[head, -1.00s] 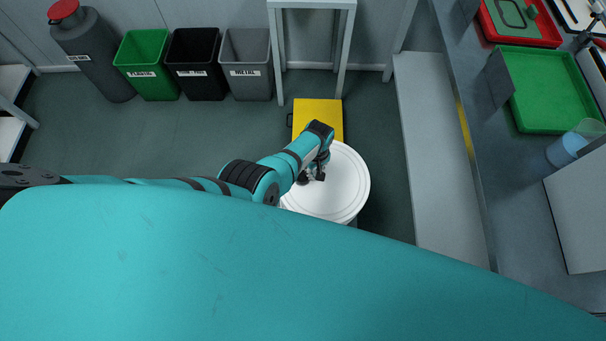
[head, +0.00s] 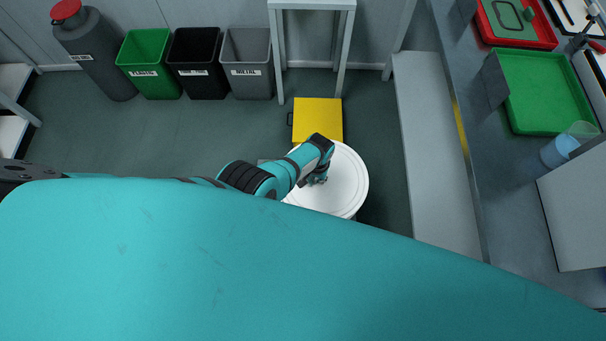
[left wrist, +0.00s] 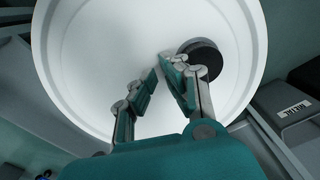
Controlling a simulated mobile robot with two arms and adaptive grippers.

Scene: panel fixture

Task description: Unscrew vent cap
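The vent cap (left wrist: 203,57), a dark round knob, sits on the white round lid (left wrist: 85,60) in the left wrist view. The white lid (head: 345,178) stands right of centre in the head view, where I cannot make out the cap. My left gripper (left wrist: 159,65) is over the lid with its fingertips a short way apart and nothing between them. The cap is beside the right-hand finger, which overlaps its edge in the picture; I cannot tell if they touch. The left gripper (head: 316,179) is small and partly hidden by its wrist in the head view. My right gripper is out of view.
A yellow box (head: 318,118) is on the floor just behind the lid. Green (head: 150,62), black (head: 195,62) and grey (head: 247,62) bins stand at the back wall. A bench (head: 500,180) with a green tray (head: 545,90) runs along the right. My teal arm fills the foreground.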

